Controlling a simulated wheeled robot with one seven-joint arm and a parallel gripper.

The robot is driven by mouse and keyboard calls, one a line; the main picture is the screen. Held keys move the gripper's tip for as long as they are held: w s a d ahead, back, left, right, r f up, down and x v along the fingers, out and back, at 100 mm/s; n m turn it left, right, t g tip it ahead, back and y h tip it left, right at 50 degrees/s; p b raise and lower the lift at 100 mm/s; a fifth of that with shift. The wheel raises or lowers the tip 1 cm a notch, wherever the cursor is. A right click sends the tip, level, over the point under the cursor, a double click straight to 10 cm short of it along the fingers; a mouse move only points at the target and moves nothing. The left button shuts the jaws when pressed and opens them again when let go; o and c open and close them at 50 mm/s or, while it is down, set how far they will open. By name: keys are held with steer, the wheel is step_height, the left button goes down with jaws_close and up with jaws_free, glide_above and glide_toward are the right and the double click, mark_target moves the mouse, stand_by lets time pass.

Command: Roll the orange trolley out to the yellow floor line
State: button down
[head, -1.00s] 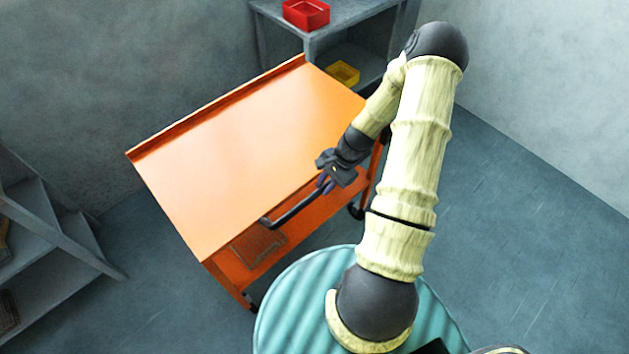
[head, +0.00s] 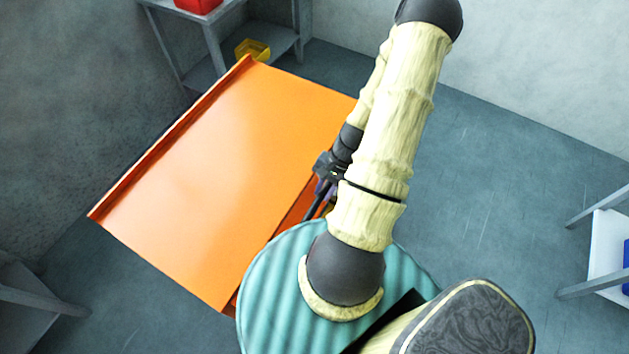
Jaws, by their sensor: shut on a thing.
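The orange trolley (head: 215,170) stands on the grey floor, left of my arm, with a flat bare top and a raised lip along its far left edge. My gripper (head: 322,193) is at the trolley's near right side, shut on its dark handle (head: 312,208). My arm and base hide part of the handle and most of the trolley's front. The yellow floor line is not in view.
A grey shelf (head: 215,45) with a red bin (head: 198,4) and a yellow bin (head: 252,49) stands behind the trolley. Another grey shelf (head: 40,303) is at lower left. A pale table (head: 607,245) is at the right edge. Floor (head: 490,170) right of my arm is clear.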

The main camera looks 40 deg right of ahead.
steer(key=shift+s+d, duration=0.2)
steer(key=shift+s, duration=0.25)
steer(key=c, duration=1.3)
jaws_free()
steer(key=b+v, duration=0.1)
steer(key=v, duration=1.6)
steer(key=shift+r, duration=0.25)
